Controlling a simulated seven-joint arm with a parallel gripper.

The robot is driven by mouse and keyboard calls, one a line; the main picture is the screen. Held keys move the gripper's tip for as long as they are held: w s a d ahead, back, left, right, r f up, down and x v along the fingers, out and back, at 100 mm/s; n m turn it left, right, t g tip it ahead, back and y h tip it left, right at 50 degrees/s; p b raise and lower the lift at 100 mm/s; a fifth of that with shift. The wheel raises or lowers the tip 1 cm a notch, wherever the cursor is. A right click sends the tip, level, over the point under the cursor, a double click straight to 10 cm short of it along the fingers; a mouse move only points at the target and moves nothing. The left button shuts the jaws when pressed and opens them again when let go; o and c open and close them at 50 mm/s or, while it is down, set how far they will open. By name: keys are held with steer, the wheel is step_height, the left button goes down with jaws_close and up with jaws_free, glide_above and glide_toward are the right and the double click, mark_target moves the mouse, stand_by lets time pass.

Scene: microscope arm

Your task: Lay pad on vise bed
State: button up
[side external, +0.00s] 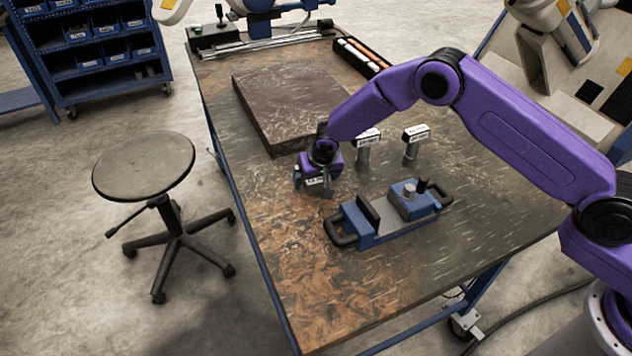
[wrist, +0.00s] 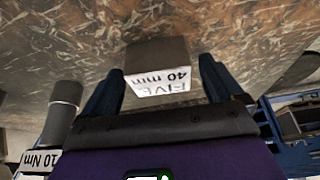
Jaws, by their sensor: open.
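A dark grey block with a white label reading "FIVE 40 mm" (wrist: 158,57) lies between the two fingers of my gripper (wrist: 162,72) in the wrist view. It may be the pad. In the side view, my gripper (side external: 313,187) is low over the table, left of the vise, with a small white label (side external: 315,181) between its fingers. My gripper is open, with a finger on each side of the block; I cannot tell if they touch it. The blue vise (side external: 385,215), with dark jaws and black handles, stands to the right; its bed is partly visible between the jaws.
Two grey posts with white labelled tops (side external: 367,138) (side external: 415,133) stand behind the vise; one label reads "10 Nm" (wrist: 40,160) in the wrist view. A large dark slab (side external: 290,95) lies farther back. The table's front left (side external: 310,290) is clear.

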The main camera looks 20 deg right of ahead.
steer(key=c, duration=1.5)
steer(key=shift+r, duration=0.15)
jaws_close()
steer(key=shift+r, duration=0.1)
